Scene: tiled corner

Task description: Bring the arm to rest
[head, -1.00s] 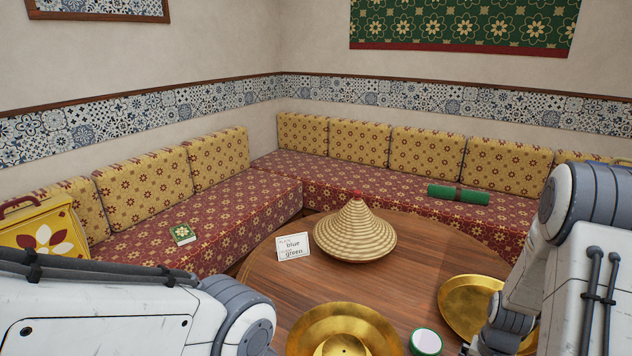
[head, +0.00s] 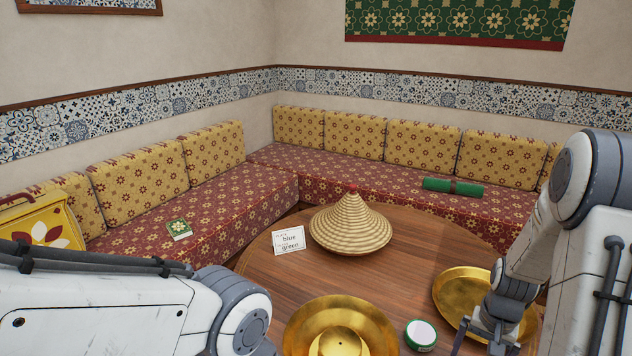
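My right arm comes in from the right and bends down over the table. Its gripper (head: 482,338) is low in front of the gold tray (head: 449,286) at the table's right side. Its fingertips run to the bottom edge of the picture, so I cannot tell how far apart they are. I see nothing held in it. My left arm crosses the lower left corner. Its gripper is out of view.
A round wooden table (head: 272,268) bears a woven cone lid (head: 350,225), a card (head: 289,240), a gold dish (head: 375,318) and a white-green tin (head: 421,334). A yellow case (head: 38,228) stands left.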

